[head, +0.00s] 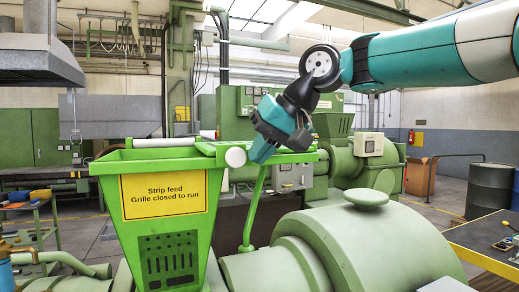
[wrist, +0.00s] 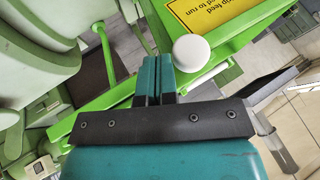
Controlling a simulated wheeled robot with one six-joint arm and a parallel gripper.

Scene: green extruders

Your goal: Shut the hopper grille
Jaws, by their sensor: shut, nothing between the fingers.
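The green hopper (head: 150,220) stands at left in the head view, with a yellow sign reading "Strip feed, Grille closed to run" (head: 163,194). A flat green frame (head: 296,157), seemingly the grille, reaches out to the right from the hopper's top edge, so it looks open; its bars are hard to make out. A white round knob (head: 236,157) sits near the hopper's right corner; it also shows in the wrist view (wrist: 190,53). My gripper (head: 262,153) is shut and empty, pointing down at the frame just right of the knob. In the wrist view its fingers (wrist: 154,72) overlap the frame; contact is unclear.
A rounded green machine housing (head: 350,245) fills the lower right, below my arm. A slanted green lever or strut (head: 253,210) stands under the frame. A pale roller (head: 163,142) lies along the hopper's top. A dark-topped table (head: 490,240) is at far right.

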